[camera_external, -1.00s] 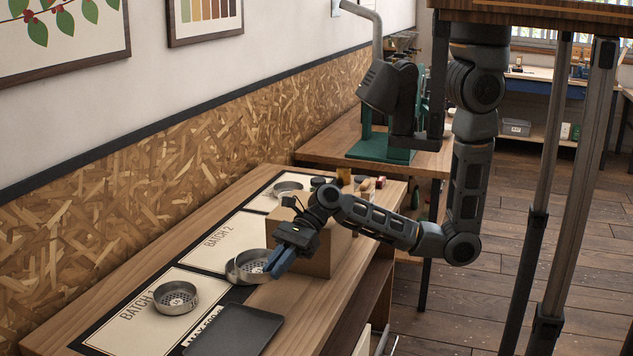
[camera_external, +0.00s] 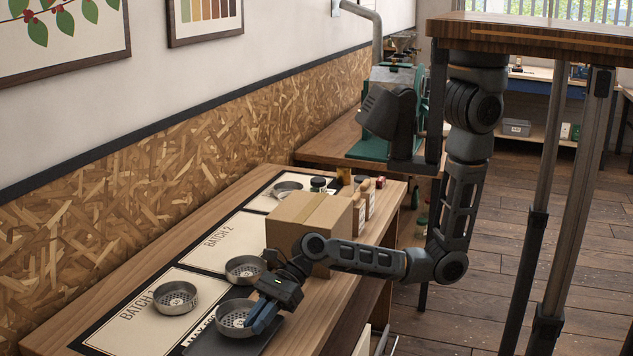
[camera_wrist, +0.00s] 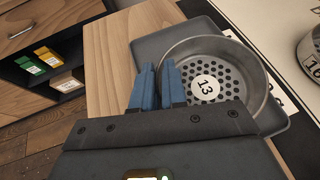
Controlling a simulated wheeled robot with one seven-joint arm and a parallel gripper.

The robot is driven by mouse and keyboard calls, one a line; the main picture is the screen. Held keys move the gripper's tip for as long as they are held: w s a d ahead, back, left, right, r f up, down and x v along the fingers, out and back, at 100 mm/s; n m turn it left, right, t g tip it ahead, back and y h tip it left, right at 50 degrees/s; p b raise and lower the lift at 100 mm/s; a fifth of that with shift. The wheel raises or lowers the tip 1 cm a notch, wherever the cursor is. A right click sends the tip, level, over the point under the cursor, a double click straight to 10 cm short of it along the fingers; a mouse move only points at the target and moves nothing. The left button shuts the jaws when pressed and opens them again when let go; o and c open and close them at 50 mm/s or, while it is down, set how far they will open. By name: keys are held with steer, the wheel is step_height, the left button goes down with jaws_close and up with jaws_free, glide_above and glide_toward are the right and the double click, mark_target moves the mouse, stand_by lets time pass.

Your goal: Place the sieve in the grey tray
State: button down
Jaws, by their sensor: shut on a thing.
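My gripper (camera_external: 262,318) is shut on the rim of a round metal sieve (camera_external: 234,318). In the wrist view the sieve (camera_wrist: 240,72) shows a perforated base and a round label "13"; the blue fingers (camera_wrist: 158,85) pinch its left wall. The sieve looks level and is over the grey tray (camera_wrist: 148,50), inside most of its outline with its right side near the tray's edge. I cannot tell whether it touches the tray floor. In the external view the tray (camera_external: 206,343) is mostly hidden by the sieve and gripper.
Another sieve (camera_external: 176,298) stands on the Batch 1 panel, and one (camera_external: 245,268) stands just behind my gripper. A further sieve (camera_external: 287,189) is at the far end. A cardboard box (camera_external: 305,215) stands behind my forearm, with small bottles (camera_external: 362,205) beside it.

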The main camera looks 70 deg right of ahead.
steer(key=shift+f+b, duration=0.75)
steer(key=shift+f, duration=0.2)
steer(key=shift+r, duration=0.15)
steer(key=c, duration=1.1)
jaws_free()
steer(key=shift+c, duration=0.2)
steer(key=v, duration=0.5)
steer(key=shift+d+r, duration=0.15)
steer(key=shift+d, duration=0.1)
step_height(320, 180, up, 7)
steer(key=shift+a+p, duration=0.2)
steer(key=shift+p, duration=0.2)
